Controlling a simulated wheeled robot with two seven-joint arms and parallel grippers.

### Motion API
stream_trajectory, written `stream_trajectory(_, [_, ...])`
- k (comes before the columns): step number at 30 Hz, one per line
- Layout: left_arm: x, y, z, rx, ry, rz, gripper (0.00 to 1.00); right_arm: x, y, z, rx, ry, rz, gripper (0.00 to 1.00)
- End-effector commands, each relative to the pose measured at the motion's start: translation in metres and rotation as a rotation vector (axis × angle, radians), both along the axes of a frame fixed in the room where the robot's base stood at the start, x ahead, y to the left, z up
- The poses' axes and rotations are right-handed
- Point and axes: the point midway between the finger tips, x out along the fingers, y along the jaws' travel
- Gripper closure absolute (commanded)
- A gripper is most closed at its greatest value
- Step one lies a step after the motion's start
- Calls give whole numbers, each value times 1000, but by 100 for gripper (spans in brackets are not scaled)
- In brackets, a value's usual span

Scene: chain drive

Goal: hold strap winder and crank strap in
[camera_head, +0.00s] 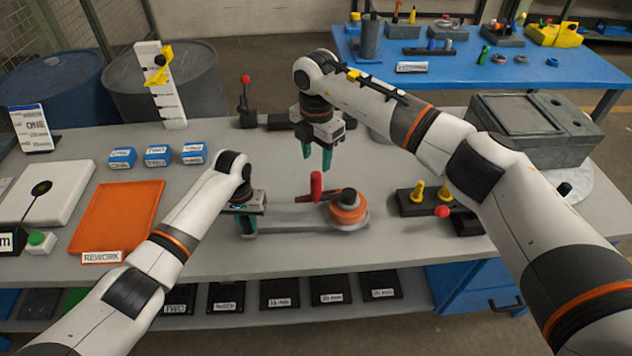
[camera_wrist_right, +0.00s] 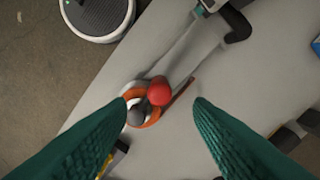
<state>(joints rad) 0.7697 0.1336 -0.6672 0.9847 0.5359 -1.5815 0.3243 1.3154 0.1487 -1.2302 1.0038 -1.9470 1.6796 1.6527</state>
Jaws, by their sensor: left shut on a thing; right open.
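The strap winder (camera_head: 348,210) lies on the grey table, an orange and grey drum at the right end of a grey strap or bar (camera_head: 290,218). A red crank knob (camera_head: 316,186) stands upright on its crank arm. In the right wrist view the winder drum (camera_wrist_right: 142,112) and red knob (camera_wrist_right: 159,90) lie beyond and between my fingertips. My left gripper (camera_head: 246,224) is shut on the left end of the winder's grey body. My right gripper (camera_head: 317,156) is open and empty, above the red knob and apart from it.
A black stand with yellow pegs and a red knob (camera_head: 425,202) is right of the winder. An orange rework tray (camera_head: 118,215) and several blue boxes (camera_head: 158,155) are at left. A large grey case (camera_head: 530,130) stands back right. A black fixture (camera_head: 262,120) is behind.

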Motion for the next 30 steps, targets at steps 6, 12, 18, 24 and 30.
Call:
stream_trajectory(6, [-1, 1, -2, 5, 4, -2, 100, -1, 0, -47, -1, 4, 0, 53])
stream_trajectory(12, [-1, 1, -2, 6, 4, -2, 100, -1, 0, -75, -1, 2, -1, 53])
stream_trajectory(18, [-1, 1, -2, 5, 3, -2, 100, 0, 0, -86, 0, 0, 1, 53])
stream_trajectory(24, [-1, 1, -2, 5, 3, -2, 100, 0, 0, -86, -1, -1, 1, 53])
stream_trajectory(30, [-1, 1, -2, 5, 3, -2, 100, 0, 0, -86, 0, 0, 0, 78])
